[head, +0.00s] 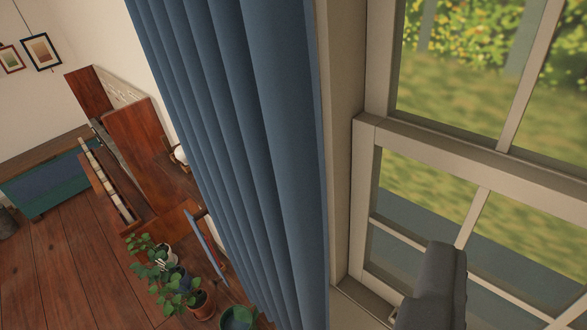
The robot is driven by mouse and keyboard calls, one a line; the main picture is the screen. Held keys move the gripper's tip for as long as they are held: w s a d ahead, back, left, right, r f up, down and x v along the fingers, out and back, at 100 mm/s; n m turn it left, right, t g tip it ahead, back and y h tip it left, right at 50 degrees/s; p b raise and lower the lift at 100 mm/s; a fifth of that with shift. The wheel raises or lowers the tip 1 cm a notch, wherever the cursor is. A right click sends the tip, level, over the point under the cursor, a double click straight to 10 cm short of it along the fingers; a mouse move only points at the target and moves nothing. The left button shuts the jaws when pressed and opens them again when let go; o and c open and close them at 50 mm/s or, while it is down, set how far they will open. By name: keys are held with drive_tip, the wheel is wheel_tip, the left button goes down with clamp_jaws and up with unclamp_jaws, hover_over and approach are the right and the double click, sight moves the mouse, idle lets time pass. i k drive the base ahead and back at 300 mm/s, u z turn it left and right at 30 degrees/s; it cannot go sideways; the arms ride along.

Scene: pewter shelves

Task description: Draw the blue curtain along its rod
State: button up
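The blue curtain (258,130) hangs in gathered vertical folds through the middle of the head view, tilted in the picture. It is bunched beside the left edge of the window (460,158). The rod and the curtain's top are out of the picture, and its lower end is cut off by the bottom edge. A dark grey part of my gripper (437,280) shows at the lower right, in front of the window panes. It is apart from the curtain in the picture, to the right of its edge. Its fingertips cannot be made out clearly, so its opening does not show.
Left of the curtain, potted plants (175,275) stand low by a reddish wooden piano (135,145). A bench with a blue-green cover (48,183) and framed pictures (41,52) are farther left. The wooden floor (60,265) has open room.

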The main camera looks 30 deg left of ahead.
sight(237, 82)
drive_tip(key=z, duration=1)
drive_tip(key=k, duration=1.2)
drive_tip(key=u, duration=0.55)
drive_tip(key=i, duration=1)
